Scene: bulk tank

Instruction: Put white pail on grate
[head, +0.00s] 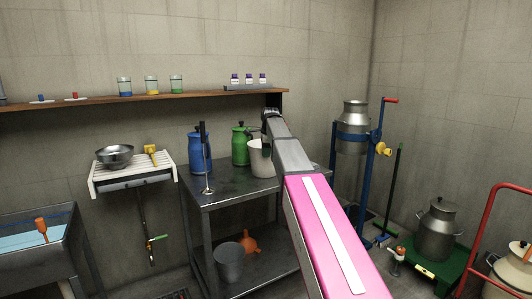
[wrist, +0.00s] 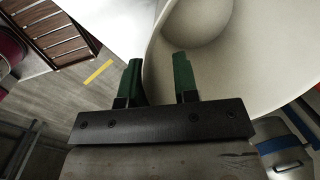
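The white pail (head: 258,161) stands upright on the dark metal table, partly behind my arm. In the wrist view the pail (wrist: 265,70) fills the right side, seen into its mouth. My gripper (wrist: 160,78) has its two green fingers apart. The left finger is outside the pail's wall and the right finger overlaps its inside, so the rim appears to run between them. I cannot tell whether either finger touches it. A brown slatted grate (wrist: 62,32) shows at the upper left of the wrist view, apart from the pail.
The metal table (head: 232,190) also holds a blue can (head: 199,155), a green can (head: 240,149) and an upright plunger-like tool. A grey bucket (head: 229,263) and orange funnel (head: 251,243) sit on its lower shelf. A white slatted wall rack (head: 105,180) holds a steel bowl.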

